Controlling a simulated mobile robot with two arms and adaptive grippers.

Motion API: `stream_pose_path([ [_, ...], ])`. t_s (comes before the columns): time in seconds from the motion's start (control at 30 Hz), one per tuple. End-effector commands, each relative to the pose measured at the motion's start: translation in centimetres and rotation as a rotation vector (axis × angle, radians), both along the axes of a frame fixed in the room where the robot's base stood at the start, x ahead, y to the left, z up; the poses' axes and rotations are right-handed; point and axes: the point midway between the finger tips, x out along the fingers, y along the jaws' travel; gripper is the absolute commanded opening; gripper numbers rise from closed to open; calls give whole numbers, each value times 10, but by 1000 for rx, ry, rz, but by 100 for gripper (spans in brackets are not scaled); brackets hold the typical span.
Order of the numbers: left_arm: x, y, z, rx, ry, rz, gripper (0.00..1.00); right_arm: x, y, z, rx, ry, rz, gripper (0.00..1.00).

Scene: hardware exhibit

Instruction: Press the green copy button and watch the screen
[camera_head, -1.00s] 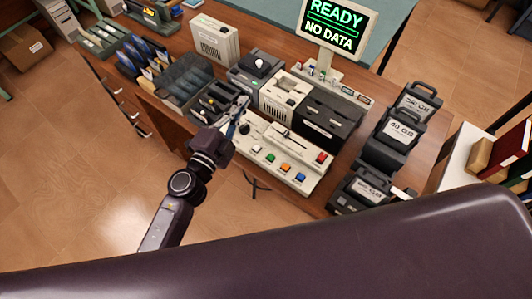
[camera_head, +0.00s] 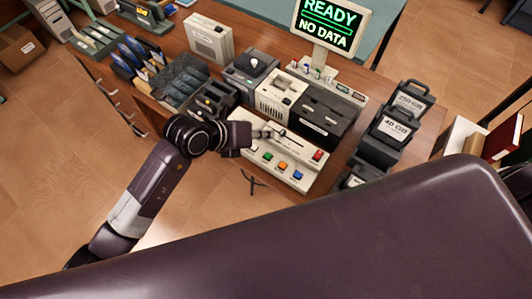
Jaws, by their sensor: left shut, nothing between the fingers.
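The green button (camera_head: 268,156) sits at the left of a row of coloured buttons on the cream control panel (camera_head: 300,181) at the desk's front edge. My left gripper (camera_head: 281,134) is shut and empty. In the picture its fingertips lie over the panel, above and slightly right of the green button; whether they touch the panel cannot be told. The screen (camera_head: 328,25) stands behind the panel and reads "READY" and "NO DATA" in green and white. My right gripper is not in view.
Orange (camera_head: 283,166), blue (camera_head: 297,175) and red (camera_head: 317,155) buttons share the panel. A black case (camera_head: 322,120) and a cream slotted unit (camera_head: 280,93) stand behind it. Labelled black cartridges (camera_head: 393,127) stand to the right. Trays of cards (camera_head: 183,78) lie left.

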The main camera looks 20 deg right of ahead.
Motion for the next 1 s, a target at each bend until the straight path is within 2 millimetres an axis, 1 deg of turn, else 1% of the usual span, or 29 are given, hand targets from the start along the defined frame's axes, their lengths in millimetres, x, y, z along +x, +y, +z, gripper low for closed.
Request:
stream_pose_path([
  [0.3,0,0,-1,3,-2,0,0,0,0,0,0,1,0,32],
  [0.47,0,0,-6,2,-1,0,0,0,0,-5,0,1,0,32],
  [0.67,0,0,-25,1,0,0,0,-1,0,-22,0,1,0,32],
  [0.9,0,0,-60,1,0,1,0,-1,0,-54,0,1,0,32],
  [1.0,0,0,-73,2,-1,0,0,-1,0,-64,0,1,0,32],
])
